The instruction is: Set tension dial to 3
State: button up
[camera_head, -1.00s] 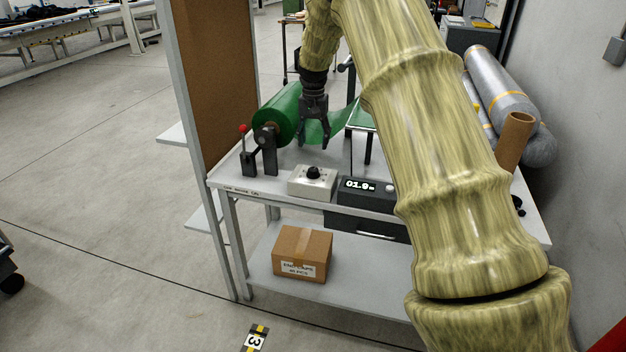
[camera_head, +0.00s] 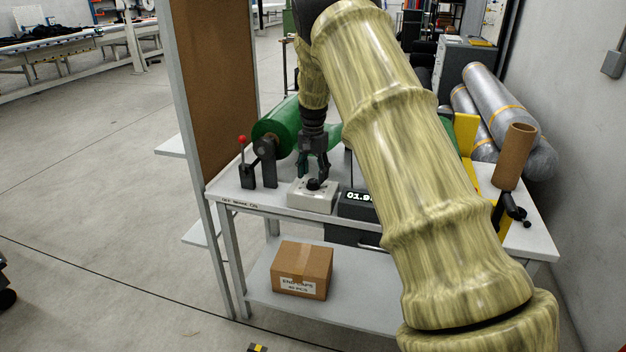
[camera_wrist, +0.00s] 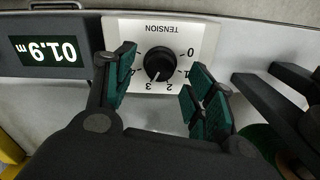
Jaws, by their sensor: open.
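The tension dial is a round black knob (camera_wrist: 158,66) on a pale box with a TENSION label (camera_wrist: 185,32), upside down in the wrist view. Printed numbers curve around the knob, with 0 at right and 3 below it. Its exact setting is hard to read. In the head view the box (camera_head: 302,199) sits near the bench's front edge, with the knob (camera_head: 314,185) on top. My gripper (camera_head: 313,172) is open just above it. In the wrist view the green-padded fingers of my gripper (camera_wrist: 162,75) stand on either side of the knob, apart from it.
A display unit (camera_wrist: 52,50) reading 01.9 m stands beside the box. A red-knobbed lever (camera_head: 246,172) and a green roll (camera_head: 275,127) are left and behind. A cardboard tube (camera_head: 515,157) stands at the bench's right. A cardboard box (camera_head: 301,269) sits on the lower shelf.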

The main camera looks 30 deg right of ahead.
aim_at(313, 184)
jog(key=shift+f, duration=1.5)
jog(key=c, duration=1)
jog(key=shift+p, duration=0.3)
jog(key=shift+c, duration=0.2)
